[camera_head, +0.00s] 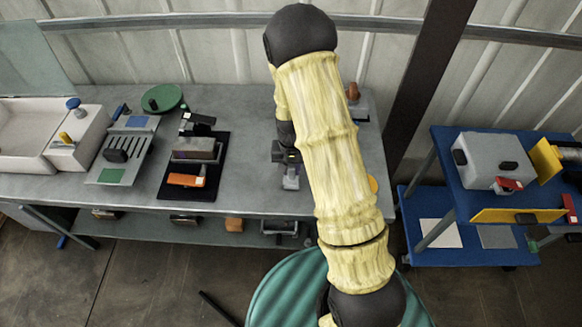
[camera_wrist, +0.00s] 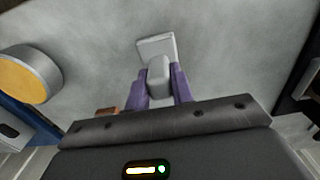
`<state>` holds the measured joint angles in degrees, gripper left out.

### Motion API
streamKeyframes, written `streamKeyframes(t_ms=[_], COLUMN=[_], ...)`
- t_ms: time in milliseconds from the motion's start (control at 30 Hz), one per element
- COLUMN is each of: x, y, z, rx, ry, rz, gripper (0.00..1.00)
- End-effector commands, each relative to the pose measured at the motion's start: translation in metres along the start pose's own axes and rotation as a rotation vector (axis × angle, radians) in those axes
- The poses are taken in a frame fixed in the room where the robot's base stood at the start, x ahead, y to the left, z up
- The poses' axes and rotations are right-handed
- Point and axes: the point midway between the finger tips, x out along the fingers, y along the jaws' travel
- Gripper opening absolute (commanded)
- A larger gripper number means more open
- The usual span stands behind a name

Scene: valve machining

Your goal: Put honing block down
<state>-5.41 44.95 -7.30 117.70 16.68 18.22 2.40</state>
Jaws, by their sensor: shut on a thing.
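In the wrist view, my gripper (camera_wrist: 160,88) is shut, its two purple fingers on either side of a light grey rounded piece, which I take to be the honing block (camera_wrist: 158,72). A pale, flat, squarish part (camera_wrist: 157,46) shows just beyond it; I cannot tell whether it is joined to the block. In the head view, my gripper (camera_head: 289,172) is low over the grey workbench (camera_head: 240,115), right of the middle, with a small grey piece at its tip. I cannot tell whether the block touches the bench top.
A black tray (camera_head: 213,150) with an orange-handled tool stands to the left. Farther left are a slotted grey plate (camera_head: 140,143) and a green disc (camera_head: 161,97). A yellow-topped round thing (camera_wrist: 25,75) is near my gripper. A blue cart (camera_head: 450,190) stands right of the bench.

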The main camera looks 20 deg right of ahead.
Motion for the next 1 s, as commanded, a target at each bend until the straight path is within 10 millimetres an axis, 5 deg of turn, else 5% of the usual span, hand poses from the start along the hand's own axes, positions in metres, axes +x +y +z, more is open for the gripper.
streamKeyframes(t_ms=[167,200,300,733,1000], x=[0.004,0.003,0.003,-0.005,-0.043], y=[0.000,0.000,0.000,-0.001,-0.001], z=[0.000,0.000,0.000,0.000,-0.001], rx=[0.000,0.000,0.000,-0.002,-0.002], ry=[0.000,0.000,0.000,0.002,0.004], rz=[0.000,0.000,0.000,0.000,-0.002], gripper=[0.00,0.29,0.45,0.45,0.45])
